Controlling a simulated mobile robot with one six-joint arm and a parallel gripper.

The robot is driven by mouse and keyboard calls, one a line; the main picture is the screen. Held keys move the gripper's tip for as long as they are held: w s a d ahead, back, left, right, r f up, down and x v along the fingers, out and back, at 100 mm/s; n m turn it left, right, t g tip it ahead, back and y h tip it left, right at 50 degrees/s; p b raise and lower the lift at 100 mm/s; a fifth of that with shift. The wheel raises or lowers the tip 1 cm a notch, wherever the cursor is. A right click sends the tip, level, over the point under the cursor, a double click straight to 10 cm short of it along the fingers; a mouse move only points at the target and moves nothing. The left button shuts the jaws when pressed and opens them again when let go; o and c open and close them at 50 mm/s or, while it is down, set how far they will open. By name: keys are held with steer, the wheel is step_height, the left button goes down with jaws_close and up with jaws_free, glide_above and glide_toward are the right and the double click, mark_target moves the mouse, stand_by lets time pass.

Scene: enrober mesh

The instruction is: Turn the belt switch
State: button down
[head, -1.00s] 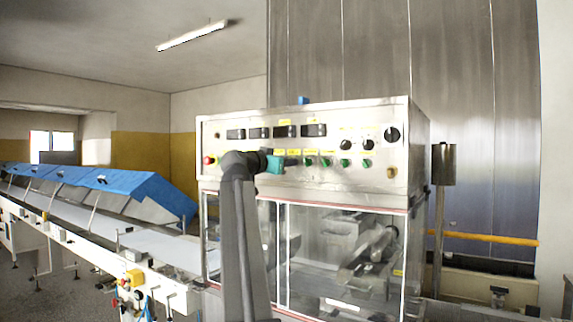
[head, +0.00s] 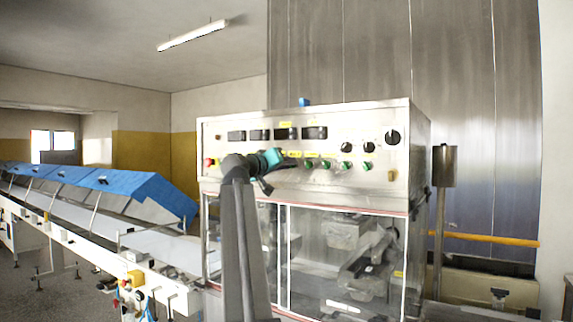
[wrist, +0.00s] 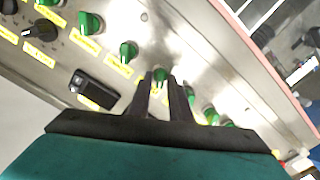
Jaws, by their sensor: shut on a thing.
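A row of green rotary switches with yellow labels runs along the front of the steel control panel (head: 225,160). The label text is too small to read, so I cannot tell which one is named belt. My gripper (wrist: 162,84), with a teal body, reaches up to the panel in the head view (head: 289,160). In the wrist view its two dark fingers are shut on one green switch (wrist: 160,73), whose tip shows between them. Other green switches sit on both sides of it, such as one (wrist: 128,50) at upper left.
Black knobs (head: 392,136) and dark displays (head: 314,132) sit higher on the panel, with a red button (head: 209,162) at its left. Clear enclosure windows (head: 340,262) are below. A conveyor with blue covers (head: 130,190) stands left. A steel post (head: 444,165) stands right.

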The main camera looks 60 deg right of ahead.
steer(key=shift+f, duration=0.1)
stand_by(0.3)
steer(key=c, duration=1.8)
jaws_free()
steer(key=shift+c, duration=0.2)
steer(key=shift+a, duration=0.15)
steer(key=a+b, duration=0.2)
steer(key=a, duration=1.1)
steer(key=shift+a+b, duration=0.25)
steer(key=shift+b, duration=0.05)
